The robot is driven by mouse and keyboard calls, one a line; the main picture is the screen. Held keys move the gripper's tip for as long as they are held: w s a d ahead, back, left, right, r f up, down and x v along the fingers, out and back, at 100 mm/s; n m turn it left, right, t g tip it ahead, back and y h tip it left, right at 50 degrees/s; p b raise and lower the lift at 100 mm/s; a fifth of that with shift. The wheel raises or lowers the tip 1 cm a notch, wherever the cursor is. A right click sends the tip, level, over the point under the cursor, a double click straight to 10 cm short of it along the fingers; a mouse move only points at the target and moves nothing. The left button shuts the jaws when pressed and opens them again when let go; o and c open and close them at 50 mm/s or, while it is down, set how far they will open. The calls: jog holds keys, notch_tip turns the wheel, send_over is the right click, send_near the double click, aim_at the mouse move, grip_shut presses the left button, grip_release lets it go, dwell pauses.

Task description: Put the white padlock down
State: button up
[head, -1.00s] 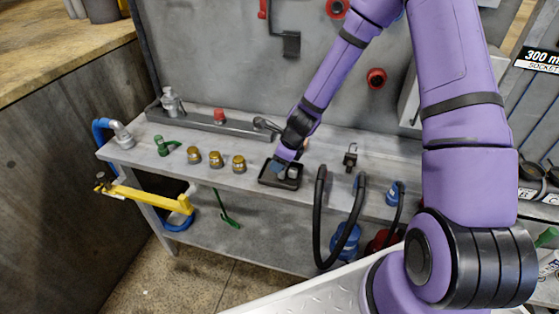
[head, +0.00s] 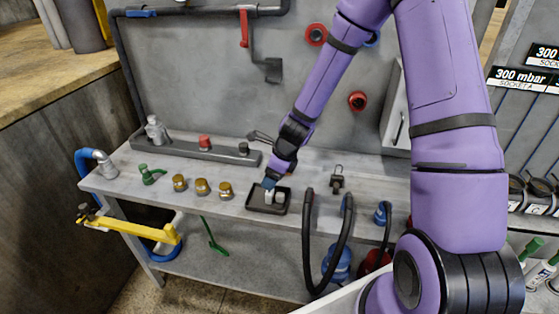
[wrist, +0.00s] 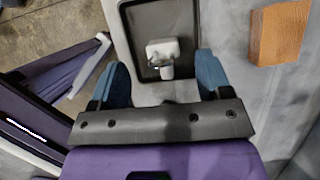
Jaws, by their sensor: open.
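A white padlock (wrist: 163,48) lies in a small black tray (wrist: 133,28) on the workbench, and a grey part of it points toward my gripper in the wrist view. In the head view, two small pale shapes show in the tray (head: 253,206); I cannot tell whether both belong to the padlock. My gripper (wrist: 163,62) is open, with its blue fingers apart on either side of the tray's near end. In the head view, my gripper (head: 270,184) is just above the tray. No finger visibly touches the padlock.
Several brass fittings (head: 201,187) stand left of the tray, with a green valve (head: 150,175) beyond them. A dark padlock-like item (head: 337,178) and black hoses (head: 308,240) are to the right. A rail with fittings (head: 190,145) runs behind.

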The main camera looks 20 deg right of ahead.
jog(key=s+d+r+n, duration=0.1)
jog(key=s+r+n, duration=0.35)
jog(key=r, duration=0.35)
jog(key=s+r+n+t+h, duration=0.1)
jog(key=s+r+n, duration=0.3)
jog(key=r, duration=0.5)
jog(key=s+d+r+n, duration=0.1)
jog(key=s+r+n, duration=0.2)
jog(key=r+n, duration=0.35)
jog(key=s+d+r+n+h, duration=0.1)
jog(key=s+d+r+n, duration=0.1)
jog(key=s+r+n, duration=0.3)
jog(key=s+d+r+n+t+h, duration=0.1)
jog(key=s+r+n, duration=0.4)
jog(key=s, duration=0.6)
jog(key=shift+s+d+r+t+h, duration=0.3)
jog(key=shift+d+r, duration=0.25)
jog(key=shift+r, duration=0.2)
jog(key=shift+w, duration=0.1)
jog(key=shift+c, duration=0.5)
